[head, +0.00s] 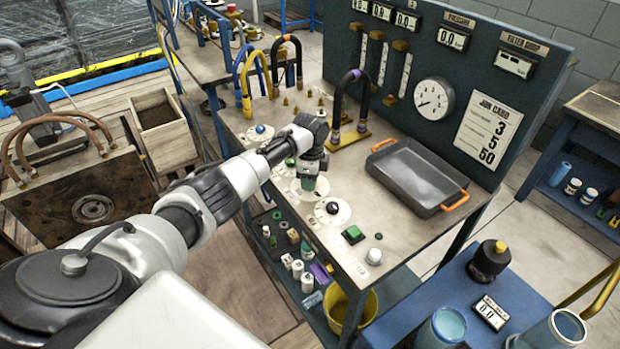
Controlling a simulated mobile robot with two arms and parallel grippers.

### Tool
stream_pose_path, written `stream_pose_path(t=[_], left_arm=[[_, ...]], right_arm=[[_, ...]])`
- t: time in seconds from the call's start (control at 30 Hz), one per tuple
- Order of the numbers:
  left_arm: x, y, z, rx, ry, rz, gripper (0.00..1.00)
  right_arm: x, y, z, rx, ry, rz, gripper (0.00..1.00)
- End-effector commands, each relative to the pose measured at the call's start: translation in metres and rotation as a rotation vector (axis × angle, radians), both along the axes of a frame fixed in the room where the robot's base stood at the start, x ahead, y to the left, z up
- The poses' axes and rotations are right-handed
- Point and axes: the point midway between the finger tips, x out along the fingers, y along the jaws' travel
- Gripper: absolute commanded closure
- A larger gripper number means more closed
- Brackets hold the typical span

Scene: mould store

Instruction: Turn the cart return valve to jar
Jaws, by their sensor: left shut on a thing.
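My left gripper (309,176) reaches in from the left over the cart bench (395,240) and points down. It is shut on a small green knob (309,184) above a round white dial plate, most likely the return valve. The fingers and wrist cover much of this knob, and I cannot read its markings or its setting. A black knob on a round white dial (332,209) sits just in front of it, apart from the gripper. A blue knob on a white dial (260,129) is farther back. My right gripper does not show.
A dark tray with orange handles (420,180) lies right of the gripper. Curved hoses (345,95) rise behind it. A panel with a gauge (434,98) and a job card stands behind.

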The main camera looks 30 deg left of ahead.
Motion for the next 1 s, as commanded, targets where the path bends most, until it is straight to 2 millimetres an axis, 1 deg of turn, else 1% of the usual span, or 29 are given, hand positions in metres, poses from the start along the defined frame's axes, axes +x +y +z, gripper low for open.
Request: stream_pose_path(t=[0.23,0.27,0.4,0.43,0.67,0.77,0.87,1.0], left_arm=[[0.001,0.000,0.002,0.000,-0.004,-0.002,0.89],[0.001,0.000,0.002,0.000,-0.004,-0.002,0.64],[0.001,0.000,0.001,0.000,-0.003,-0.001,0.42],[0.001,0.000,0.001,0.000,-0.003,-0.001,0.40],[0.000,0.000,0.001,0.000,-0.001,0.000,0.40],[0.001,0.000,0.005,0.001,-0.002,0.000,0.40],[0.001,0.000,0.017,0.001,-0.004,-0.001,0.40],[0.002,0.000,0.045,0.000,-0.006,-0.001,0.40]], right_arm=[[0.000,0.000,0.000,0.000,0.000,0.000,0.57],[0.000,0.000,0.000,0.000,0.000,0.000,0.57],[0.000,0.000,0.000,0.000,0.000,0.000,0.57],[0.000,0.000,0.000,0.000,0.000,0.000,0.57],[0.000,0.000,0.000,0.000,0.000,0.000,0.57],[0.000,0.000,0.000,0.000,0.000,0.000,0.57],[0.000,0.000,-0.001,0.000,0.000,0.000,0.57],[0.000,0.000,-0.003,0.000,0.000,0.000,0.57]])
